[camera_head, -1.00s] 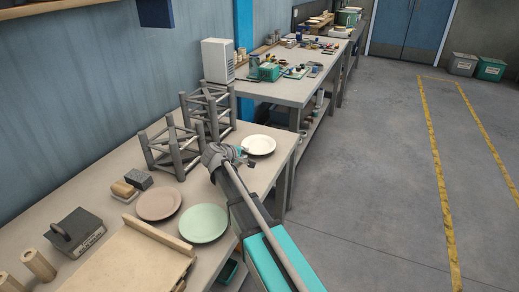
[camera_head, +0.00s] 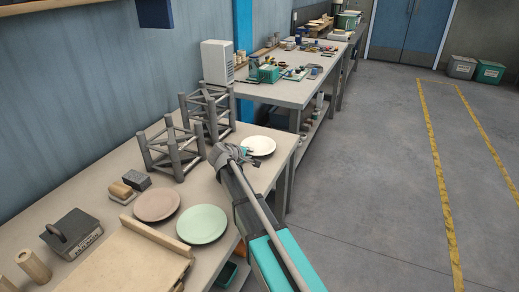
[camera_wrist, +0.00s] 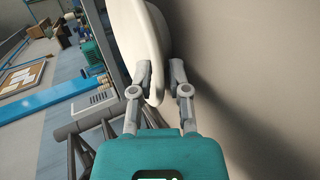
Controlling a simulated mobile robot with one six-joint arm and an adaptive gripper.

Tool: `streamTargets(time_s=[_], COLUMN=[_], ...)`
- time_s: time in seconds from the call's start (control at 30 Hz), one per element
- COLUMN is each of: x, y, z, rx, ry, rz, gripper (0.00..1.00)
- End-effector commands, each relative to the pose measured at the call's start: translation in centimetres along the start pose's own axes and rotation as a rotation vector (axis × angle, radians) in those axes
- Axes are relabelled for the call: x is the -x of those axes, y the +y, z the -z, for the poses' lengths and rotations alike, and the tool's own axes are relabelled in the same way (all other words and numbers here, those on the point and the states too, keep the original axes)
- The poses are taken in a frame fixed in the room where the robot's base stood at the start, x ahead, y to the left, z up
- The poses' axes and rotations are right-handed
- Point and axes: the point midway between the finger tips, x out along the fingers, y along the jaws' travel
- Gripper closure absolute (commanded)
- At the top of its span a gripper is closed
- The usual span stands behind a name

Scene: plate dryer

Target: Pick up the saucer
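The white saucer (camera_head: 261,146) lies near the right edge of the workbench, just beyond my gripper (camera_head: 246,153) in the head view. In the wrist view the saucer (camera_wrist: 137,35) shows edge-on, its near rim reaching between the two fingers of my gripper (camera_wrist: 161,72). One finger is on each side of the rim. The fingers stand apart, and I see no firm grip on the rim. A brown plate (camera_head: 156,205) and a pale green plate (camera_head: 202,224) lie on the bench nearer the camera.
Two grey metal rod racks (camera_head: 172,152) stand left of the saucer by the wall. A sponge block (camera_head: 137,180), a brush, a dark weight (camera_head: 71,234) and a wooden board (camera_head: 125,262) occupy the near bench. The floor on the right is open.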

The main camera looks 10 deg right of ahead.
Motion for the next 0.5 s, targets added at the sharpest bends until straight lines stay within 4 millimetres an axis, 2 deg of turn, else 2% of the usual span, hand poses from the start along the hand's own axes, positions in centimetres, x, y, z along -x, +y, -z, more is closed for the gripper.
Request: streamTargets(time_s=[0.03,0.1,0.5], x=[0.01,0.01,0.05], y=[0.00,-0.01,-0.03], z=[0.02,0.02,0.04], rx=[0.000,0.000,0.001], ry=[0.000,0.000,0.000], rz=[0.000,0.000,0.000], gripper=[0.92,1.00,1.00])
